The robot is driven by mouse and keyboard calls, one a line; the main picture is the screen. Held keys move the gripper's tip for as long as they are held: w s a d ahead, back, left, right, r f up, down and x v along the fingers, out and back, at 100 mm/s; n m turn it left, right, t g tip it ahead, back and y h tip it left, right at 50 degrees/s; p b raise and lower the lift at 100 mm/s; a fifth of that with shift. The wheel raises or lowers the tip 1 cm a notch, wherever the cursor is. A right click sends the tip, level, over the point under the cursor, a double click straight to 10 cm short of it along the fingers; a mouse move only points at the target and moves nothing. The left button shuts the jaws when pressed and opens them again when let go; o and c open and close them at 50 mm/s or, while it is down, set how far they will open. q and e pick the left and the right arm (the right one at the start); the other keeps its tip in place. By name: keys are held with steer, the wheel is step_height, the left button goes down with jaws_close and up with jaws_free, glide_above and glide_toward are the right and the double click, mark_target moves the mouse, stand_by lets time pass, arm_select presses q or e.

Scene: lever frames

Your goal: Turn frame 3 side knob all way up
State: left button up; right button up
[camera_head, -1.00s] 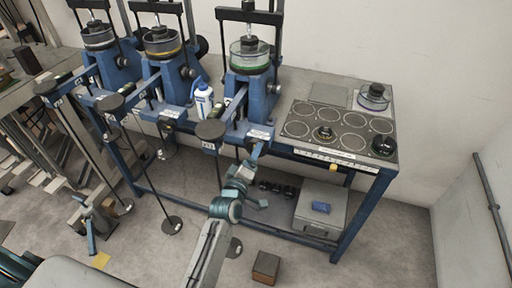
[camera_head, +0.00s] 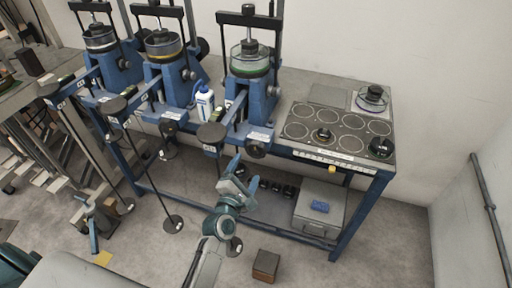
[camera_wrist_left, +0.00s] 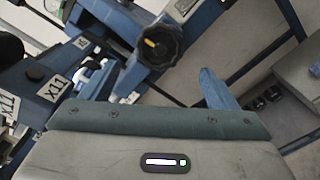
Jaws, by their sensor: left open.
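Three blue lever frames stand in a row on the bench. The rightmost frame (camera_head: 250,95), with a green-ringed glass cup, carries a dark round side knob (camera_head: 257,149) low on its front right side. In the left wrist view the black lobed knob (camera_wrist_left: 160,44) shows a yellow mark on its face. My left gripper (camera_head: 241,174) is open and empty, below and a little left of the knob, apart from it. In the left wrist view the knob lies beyond the gripper. My right gripper is not in view.
A black weight hanger (camera_head: 211,132) hangs from the rightmost frame's lever, close to my left gripper. A panel with marked circles (camera_head: 328,124) and several weights lies right. A white bottle (camera_head: 204,103) stands between frames. Below are a grey case (camera_head: 319,208) and a brown block (camera_head: 265,265).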

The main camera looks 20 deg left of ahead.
mark_target(255, 152)
arm_select(q)
steer(key=w+p, duration=0.1)
steer(key=w, duration=0.8)
steer(key=shift+w+d, duration=0.15)
steer(key=shift+w, duration=0.1)
steer(key=shift+w+f, duration=0.15)
steer(key=c, duration=1.2)
